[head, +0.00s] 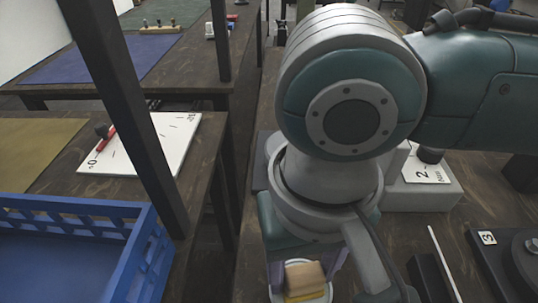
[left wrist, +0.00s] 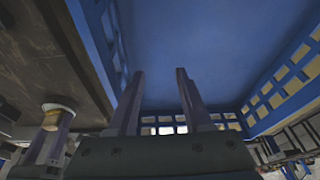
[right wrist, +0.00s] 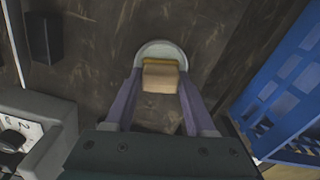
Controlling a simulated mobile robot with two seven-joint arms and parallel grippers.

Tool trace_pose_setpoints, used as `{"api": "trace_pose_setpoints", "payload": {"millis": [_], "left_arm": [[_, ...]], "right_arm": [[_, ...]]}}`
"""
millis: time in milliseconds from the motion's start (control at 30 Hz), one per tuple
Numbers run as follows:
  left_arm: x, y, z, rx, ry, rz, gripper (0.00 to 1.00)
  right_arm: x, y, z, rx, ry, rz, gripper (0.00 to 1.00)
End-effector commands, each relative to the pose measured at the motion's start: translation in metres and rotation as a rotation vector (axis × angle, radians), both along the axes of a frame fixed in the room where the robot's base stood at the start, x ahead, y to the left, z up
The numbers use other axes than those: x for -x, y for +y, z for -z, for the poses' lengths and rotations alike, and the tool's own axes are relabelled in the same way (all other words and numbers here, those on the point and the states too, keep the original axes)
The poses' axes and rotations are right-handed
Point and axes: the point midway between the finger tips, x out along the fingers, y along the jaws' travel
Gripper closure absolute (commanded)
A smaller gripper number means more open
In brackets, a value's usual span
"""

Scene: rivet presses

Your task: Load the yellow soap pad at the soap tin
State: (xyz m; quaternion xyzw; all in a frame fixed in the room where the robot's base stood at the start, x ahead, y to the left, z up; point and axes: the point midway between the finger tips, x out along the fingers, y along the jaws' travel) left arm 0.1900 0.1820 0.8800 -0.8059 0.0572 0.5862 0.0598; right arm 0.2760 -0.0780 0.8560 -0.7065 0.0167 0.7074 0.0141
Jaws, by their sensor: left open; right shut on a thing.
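A tan block with a yellow layer (head: 305,275), which I take to be the yellow soap pad, is held between the purple fingers of my right gripper (head: 304,278). In the right wrist view the pad (right wrist: 160,77) lies between the fingertips of my right gripper (right wrist: 159,82), its yellow side facing away from the camera. A round whitish tin (right wrist: 160,47) is right behind the pad; whether they touch I cannot tell. My left gripper (left wrist: 160,85) is open and empty, facing a blue crate (left wrist: 165,50). The left gripper is out of the head view.
The blue crate (head: 140,255) stands at lower left. Right of my arm are a grey block with a label 2 (head: 425,185) and a plate labelled 3 (head: 487,238). A dark post (head: 125,110) stands at left.

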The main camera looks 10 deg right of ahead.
Motion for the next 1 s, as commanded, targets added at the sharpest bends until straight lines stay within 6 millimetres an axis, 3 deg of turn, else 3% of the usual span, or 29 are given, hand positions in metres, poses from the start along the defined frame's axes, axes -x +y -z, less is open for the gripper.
{"api": "trace_pose_setpoints", "payload": {"millis": [1000], "left_arm": [[0.0, 0.0016, -0.0068, -0.007, 0.0, 0.004, 0.5]], "right_arm": [[0.0001, -0.0003, 0.0011, 0.001, 0.0, 0.001, 0.89]]}}
